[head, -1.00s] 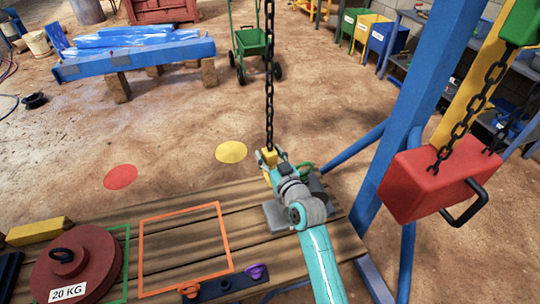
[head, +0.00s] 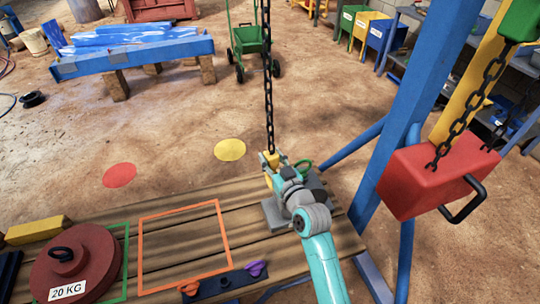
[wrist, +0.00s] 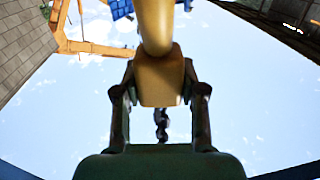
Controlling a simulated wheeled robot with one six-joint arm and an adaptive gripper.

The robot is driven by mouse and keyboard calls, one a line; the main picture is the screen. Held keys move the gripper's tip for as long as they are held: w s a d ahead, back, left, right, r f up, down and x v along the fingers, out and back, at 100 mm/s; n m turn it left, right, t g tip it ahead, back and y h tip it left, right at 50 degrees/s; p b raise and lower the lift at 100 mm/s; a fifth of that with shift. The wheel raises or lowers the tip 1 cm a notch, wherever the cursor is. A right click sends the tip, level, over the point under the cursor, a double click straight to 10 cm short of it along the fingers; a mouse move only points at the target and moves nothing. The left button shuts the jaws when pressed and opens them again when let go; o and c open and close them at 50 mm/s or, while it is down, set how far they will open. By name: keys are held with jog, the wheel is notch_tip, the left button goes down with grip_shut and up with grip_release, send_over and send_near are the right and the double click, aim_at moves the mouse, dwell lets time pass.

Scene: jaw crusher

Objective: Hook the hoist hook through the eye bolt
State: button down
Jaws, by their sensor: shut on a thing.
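The yellow hoist hook (head: 269,161) hangs at the lower end of a black chain (head: 268,80) over the right part of the wooden table. My gripper (head: 276,167) is shut on the hook. In the wrist view the yellow hook (wrist: 160,80) sits between the fingers of my gripper (wrist: 160,100), with a bit of chain below it. My gripper and arm partly hide the block.
A dark red 20 KG weight (head: 75,262) with a black ring stands at the table's left. An orange outline (head: 186,204) marks clear planks beside it. A red block (head: 436,178) hangs on a chain at right, beside a blue post (head: 420,100).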

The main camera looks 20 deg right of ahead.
jog(key=shift+s+r, duration=0.25)
jog(key=shift+s, duration=1.05)
jog(key=shift+s+r, duration=0.2)
jog(key=shift+s, duration=1.05)
jog(key=shift+s+r, duration=0.25)
jog(key=shift+s, duration=1.05)
jog(key=shift+d, duration=0.1)
jog(key=d+m+h, duration=0.1)
jog(key=d+h, duration=0.1)
jog(key=d, duration=1)
jog(key=shift+s, duration=0.3)
jog(key=shift+d+f, duration=0.1)
jog(key=shift+f, duration=0.05)
jog(key=shift+w+f, duration=0.25)
jog(key=shift+w, duration=0.45)
jog(key=shift+w+f, duration=0.2)
jog(key=shift+w, duration=0.55)
jog(key=shift+w+f, duration=0.25)
jog(key=shift+w, duration=0.55)
jog(key=shift+w+r, duration=0.1)
jog(key=shift+w, duration=1.6)
